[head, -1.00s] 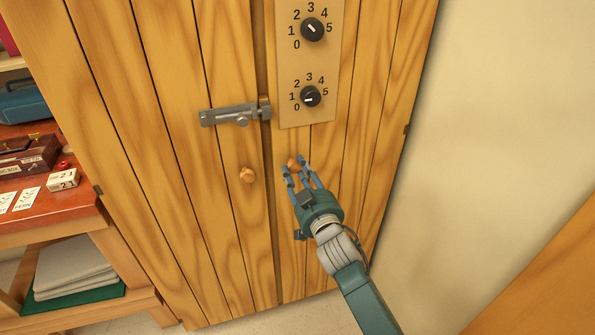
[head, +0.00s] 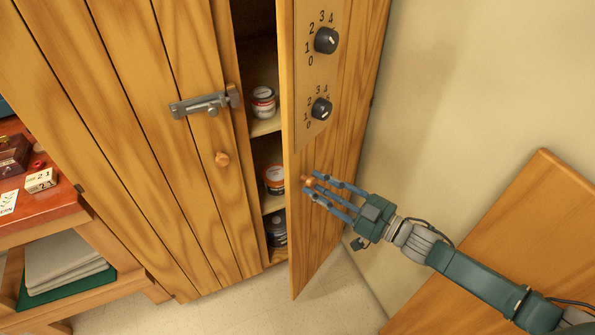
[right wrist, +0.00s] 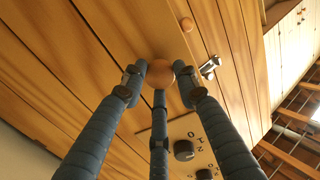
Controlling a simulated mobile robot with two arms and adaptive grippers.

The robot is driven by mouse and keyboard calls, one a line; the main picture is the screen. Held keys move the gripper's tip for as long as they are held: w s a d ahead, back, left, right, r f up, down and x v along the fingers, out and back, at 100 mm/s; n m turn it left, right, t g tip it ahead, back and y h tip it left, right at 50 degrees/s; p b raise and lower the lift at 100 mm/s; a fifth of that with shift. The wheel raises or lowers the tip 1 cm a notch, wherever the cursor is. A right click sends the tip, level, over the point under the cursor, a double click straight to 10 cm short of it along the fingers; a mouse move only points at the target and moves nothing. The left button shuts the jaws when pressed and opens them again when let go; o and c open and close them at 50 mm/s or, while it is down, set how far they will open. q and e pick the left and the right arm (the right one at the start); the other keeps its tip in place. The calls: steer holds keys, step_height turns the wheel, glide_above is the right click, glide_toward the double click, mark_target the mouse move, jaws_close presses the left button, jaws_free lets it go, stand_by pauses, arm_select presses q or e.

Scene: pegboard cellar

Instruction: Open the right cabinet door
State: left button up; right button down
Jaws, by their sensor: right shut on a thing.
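The right cabinet door (head: 345,150) is wooden and stands partly open, swung out toward me. It carries a panel with two black dials (head: 321,109). My right gripper (head: 315,187) is shut on the round wooden knob (head: 308,180) of this door. In the right wrist view the fingers close around the knob (right wrist: 159,73). The left cabinet door (head: 170,150) is closed, with its own knob (head: 222,158) and a metal latch (head: 205,104). My left gripper is not in view.
Inside the opening, jars (head: 263,102) stand on several shelves. A red-topped bench (head: 50,205) is at the left with small boxes on it and folded cloths below. A wall is at the right, with a wooden surface (head: 520,220) at lower right.

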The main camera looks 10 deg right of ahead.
steer(key=s+d+r+n+g+y+b, duration=0.1)
steer(key=s+d+n+g+y, duration=0.1)
steer(key=d, duration=0.3)
steer(key=shift+s+d, duration=0.25)
steer(key=shift+s, duration=0.2)
steer(key=shift+r, duration=0.1)
steer(key=c, duration=1.3)
jaws_free()
steer(key=shift+c, duration=0.2)
steer(key=shift+o, duration=0.3)
steer(key=shift+s, duration=0.1)
steer(key=shift+f, duration=0.25)
step_height(320, 180, up, 10)
